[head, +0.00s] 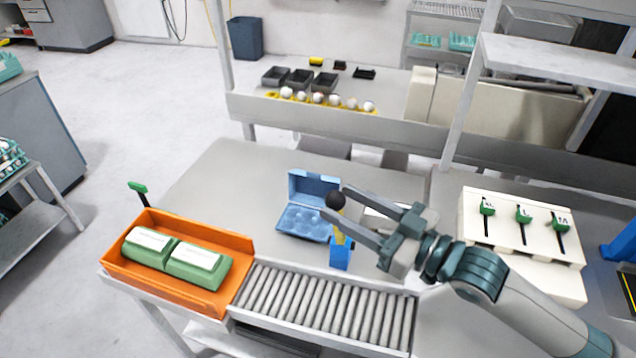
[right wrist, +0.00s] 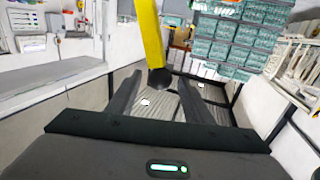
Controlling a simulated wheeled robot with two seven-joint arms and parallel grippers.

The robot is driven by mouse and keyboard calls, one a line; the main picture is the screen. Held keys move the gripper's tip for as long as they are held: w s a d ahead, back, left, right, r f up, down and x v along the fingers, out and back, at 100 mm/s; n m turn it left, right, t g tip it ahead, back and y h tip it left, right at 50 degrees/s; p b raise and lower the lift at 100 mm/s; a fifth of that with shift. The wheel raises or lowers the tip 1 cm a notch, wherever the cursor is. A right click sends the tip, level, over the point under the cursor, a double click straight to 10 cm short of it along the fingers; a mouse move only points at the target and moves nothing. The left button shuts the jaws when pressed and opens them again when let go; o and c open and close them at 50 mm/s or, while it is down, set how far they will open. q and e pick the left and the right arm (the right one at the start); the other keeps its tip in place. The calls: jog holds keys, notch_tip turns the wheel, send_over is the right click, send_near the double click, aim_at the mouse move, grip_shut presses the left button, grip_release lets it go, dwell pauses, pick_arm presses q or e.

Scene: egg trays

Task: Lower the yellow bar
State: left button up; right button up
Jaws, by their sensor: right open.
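The yellow bar (head: 340,237) stands roughly upright above a small blue base (head: 340,256) at the back edge of the roller conveyor. A black ball knob (head: 336,200) tops it. My right gripper (head: 332,201) is open, with its fingertips on either side of the knob. Its lower finger crosses in front of the bar. In the right wrist view, the yellow bar (right wrist: 151,38) comes down from the top edge, and its black knob (right wrist: 160,78) sits between the open fingertips (right wrist: 160,82); contact cannot be told. My left gripper is not in view.
An open blue egg box (head: 306,222) lies behind the conveyor (head: 325,305). An orange tray (head: 165,280) with two green cartons is at the left. A white panel with green-handled levers (head: 523,235) stands at the right. The grey table is clear left of the egg box.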

aim_at(326, 197)
jog(key=p+x, duration=0.2)
jog(key=x, duration=0.5)
jog(key=shift+d, duration=0.1)
jog(key=shift+s, duration=0.15)
grip_shut()
